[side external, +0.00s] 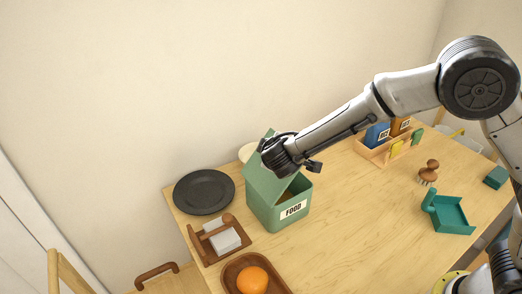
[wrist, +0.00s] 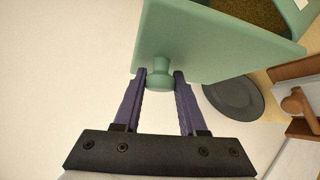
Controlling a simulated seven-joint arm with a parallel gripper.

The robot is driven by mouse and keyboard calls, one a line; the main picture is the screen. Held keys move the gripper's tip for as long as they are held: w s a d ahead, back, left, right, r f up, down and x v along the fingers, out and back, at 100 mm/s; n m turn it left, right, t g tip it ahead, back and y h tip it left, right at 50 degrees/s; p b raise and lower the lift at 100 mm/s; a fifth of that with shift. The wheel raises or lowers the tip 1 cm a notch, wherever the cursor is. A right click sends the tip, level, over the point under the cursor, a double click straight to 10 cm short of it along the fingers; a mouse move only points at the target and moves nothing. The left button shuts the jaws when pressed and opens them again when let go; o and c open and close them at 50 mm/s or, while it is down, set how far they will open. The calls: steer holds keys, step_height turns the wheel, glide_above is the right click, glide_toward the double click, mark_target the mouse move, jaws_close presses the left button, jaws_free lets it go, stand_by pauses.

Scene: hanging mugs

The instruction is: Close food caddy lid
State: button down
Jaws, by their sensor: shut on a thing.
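The green food caddy (side external: 262,212) stands on the table with a FOOD label on its front. Its lid (side external: 259,180) is raised and steeply tilted, so the caddy's mouth is open. In the wrist view the lid (wrist: 215,45) fills the top, with brown contents visible inside the caddy beyond it. My gripper (wrist: 160,75) is shut on the lid's round green knob (wrist: 160,82), with one finger on each side. In the side view my gripper (side external: 277,155) is at the lid's upper part, and the knob and fingertips are hidden there.
A dark plate (side external: 204,191) lies left of the caddy. A wooden napkin holder (side external: 205,248) and a tray (side external: 230,276) with an orange (side external: 252,280) are in front. A wooden organizer (side external: 375,155), brush (side external: 428,172) and teal dustpan (side external: 450,214) are to the right. Table between is clear.

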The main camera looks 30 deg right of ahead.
steer(key=d+f+y, duration=0.1)
steer(key=d+f+m+y, duration=0.1)
steer(key=d, duration=0.1)
steer(key=shift+d+f+m+y, duration=0.1)
steer(key=shift+d+m+y, duration=0.2)
steer(key=shift+y, duration=0.1)
steer(key=d+f+m+y, duration=0.2)
steer(key=d+f+y, duration=0.1)
steer(key=f+y, duration=0.2)
steer(key=shift+d+f+m, duration=0.2)
steer(key=shift+f+m, duration=0.1)
steer(key=shift+f, duration=0.1)
steer(key=shift+c, duration=2.3)
jaws_free()
steer(key=v, duration=1.3)
steer(key=shift+r, duration=0.4)
